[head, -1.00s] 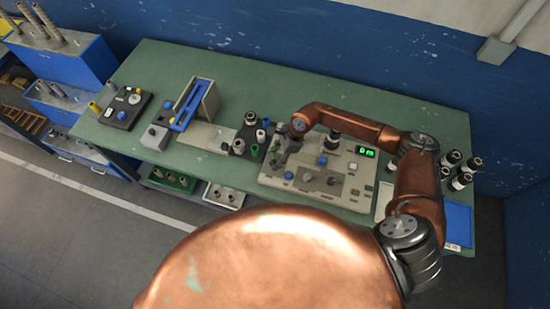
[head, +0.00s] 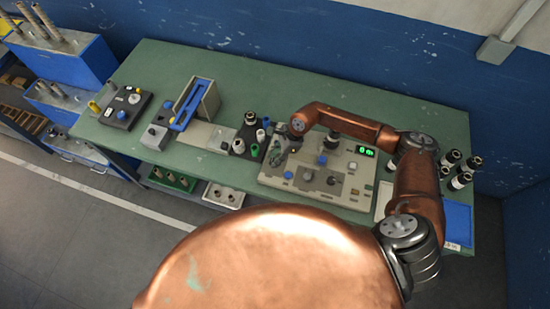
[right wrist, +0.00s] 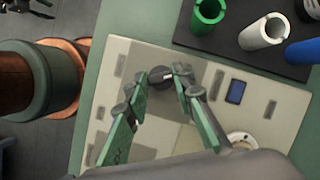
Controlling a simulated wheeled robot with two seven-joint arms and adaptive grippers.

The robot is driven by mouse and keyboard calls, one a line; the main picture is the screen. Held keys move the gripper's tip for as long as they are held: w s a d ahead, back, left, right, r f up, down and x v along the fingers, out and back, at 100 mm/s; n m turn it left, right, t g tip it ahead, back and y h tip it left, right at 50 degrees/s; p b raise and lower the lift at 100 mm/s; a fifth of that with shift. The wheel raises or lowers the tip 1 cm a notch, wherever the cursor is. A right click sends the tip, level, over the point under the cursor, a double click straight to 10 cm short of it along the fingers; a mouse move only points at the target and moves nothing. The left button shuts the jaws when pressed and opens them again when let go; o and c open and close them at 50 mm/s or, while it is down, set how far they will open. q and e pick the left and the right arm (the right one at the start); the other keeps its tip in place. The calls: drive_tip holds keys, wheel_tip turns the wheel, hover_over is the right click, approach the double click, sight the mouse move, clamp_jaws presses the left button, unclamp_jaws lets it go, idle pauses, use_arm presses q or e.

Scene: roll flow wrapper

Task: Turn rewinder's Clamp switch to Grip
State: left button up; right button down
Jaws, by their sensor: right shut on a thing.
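The rewinder (head: 330,200) is a beige panel with knobs, blue buttons and a lit green display (head: 366,151), on the right half of the green bench. My right gripper (head: 274,158) is down at its upper left part. In the right wrist view, its green-padded fingers (right wrist: 166,78) are shut on a dark round switch knob (right wrist: 160,84), with one finger on each side. The knob's labels and pointer cannot be read. A dark jaw-like shape, seemingly my left gripper (right wrist: 27,8), shows at the wrist view's top left corner; its opening is unclear.
Green (right wrist: 208,14), white (right wrist: 264,31) and blue cylinders stand on a dark plate beside the panel. A blue button (right wrist: 235,92) is near the right finger. Dark rollers (head: 461,180) and a blue tray (head: 458,222) are at the bench's right end.

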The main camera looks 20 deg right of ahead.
drive_tip(key=m+p, duration=0.1)
drive_tip(key=m+t+p, duration=0.1)
drive_tip(key=m, duration=0.1)
drive_tip(key=shift+s+a+r+m, duration=0.1)
drive_tip(key=shift+r+m, duration=0.05)
drive_tip(key=shift+m, duration=0.15)
drive_tip(key=m+t+h+p, duration=0.1)
drive_tip(key=m+p, duration=0.1)
drive_tip(key=m, duration=0.1)
drive_tip(key=shift+s+a, duration=0.1)
drive_tip(key=m+t+p, duration=0.1)
drive_tip(key=m, duration=0.2)
drive_tip(key=shift+h, duration=0.4)
drive_tip(key=shift+m+t+h+p, duration=0.35)
drive_tip(key=shift+m+p, duration=0.25)
drive_tip(key=shift+m, duration=0.5)
drive_tip(key=c, duration=1.6)
unclamp_jaws()
